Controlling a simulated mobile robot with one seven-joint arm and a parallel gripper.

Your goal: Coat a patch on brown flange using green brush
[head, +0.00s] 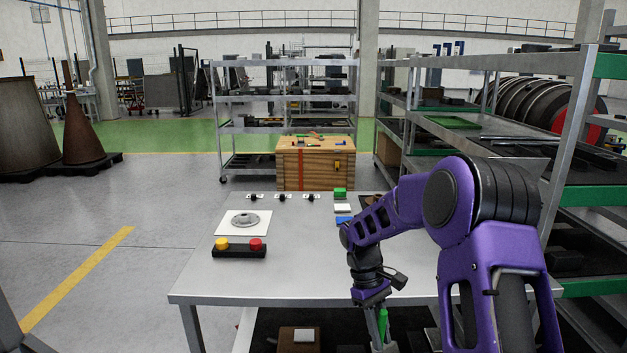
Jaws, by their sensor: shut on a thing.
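My gripper (377,335) points down in front of the table's front edge, at the bottom of the head view. It is shut on a slim green thing (383,322), which looks like the green brush's handle; its lower end is out of view. I cannot pick out a brown flange for certain. A small brown thing (374,200) shows partly behind my arm at the table's back right. A grey round flange (244,220) lies on a white square sheet at the table's left.
The metal table (290,265) is mostly bare. A black box with yellow and red buttons (239,248) stands at its left. Green (340,193), white and blue blocks stand near the back. A brown box (300,341) sits below the front edge. Shelving (590,180) stands close on the right.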

